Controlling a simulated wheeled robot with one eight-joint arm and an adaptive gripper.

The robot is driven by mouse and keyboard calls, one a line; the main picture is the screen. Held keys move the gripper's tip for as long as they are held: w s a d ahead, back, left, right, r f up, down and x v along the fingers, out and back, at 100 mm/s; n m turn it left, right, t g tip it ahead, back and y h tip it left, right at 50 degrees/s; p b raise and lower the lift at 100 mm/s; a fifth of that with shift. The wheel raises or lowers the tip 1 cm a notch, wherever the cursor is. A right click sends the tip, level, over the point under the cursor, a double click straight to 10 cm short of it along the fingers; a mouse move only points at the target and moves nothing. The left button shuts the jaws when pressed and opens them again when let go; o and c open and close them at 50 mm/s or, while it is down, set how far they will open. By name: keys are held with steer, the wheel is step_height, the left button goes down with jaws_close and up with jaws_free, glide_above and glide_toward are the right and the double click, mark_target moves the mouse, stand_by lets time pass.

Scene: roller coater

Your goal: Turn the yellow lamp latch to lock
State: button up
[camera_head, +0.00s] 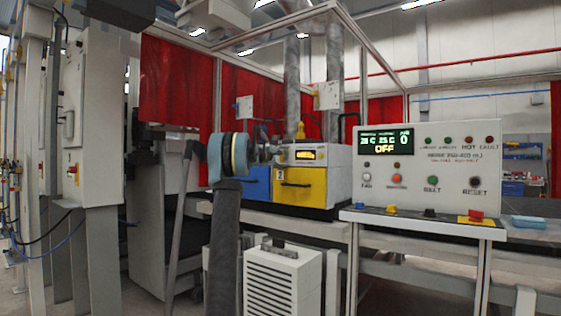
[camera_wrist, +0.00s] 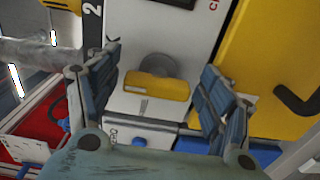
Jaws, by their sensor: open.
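The yellow latch (camera_wrist: 157,87) is a short bar on a round grey pivot (camera_wrist: 158,65), on a white panel (camera_wrist: 160,25) with partly visible lettering. It lies nearly level in the wrist view. My gripper (camera_wrist: 162,72) is open, with one blue-grey finger on each side of the latch and visible gaps between. I cannot tell whether the fingertips reach its depth. In the head view my gripper (camera_head: 268,150) is at the left side of the white and yellow unit (camera_head: 328,160). I cannot make out the latch there.
A yellow door (camera_wrist: 285,50) with a black handle (camera_wrist: 298,101) stands right of the latch. A blue button (camera_wrist: 138,142) lies below it. The control console (camera_head: 428,155), with its display reading OFF, stands right of the unit. Red curtains (camera_head: 178,90) hang behind.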

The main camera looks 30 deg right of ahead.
steer(key=v, duration=1.2)
steer(key=shift+w, duration=0.15)
steer(key=s+a+f+m+g+y, duration=0.2)
steer(key=s+a+f+y, duration=0.6)
steer(key=s+a+f, duration=1.7)
steer(key=s+a+f+m+g+y, duration=0.2)
steer(key=s+a+f+y, duration=0.6)
steer(key=s+a+f, duration=1.6)
steer(key=shift+s+a+f+g+y, duration=0.3)
steer(key=shift+s+a+f+g, duration=0.1)
steer(key=shift+s+f, duration=0.4)
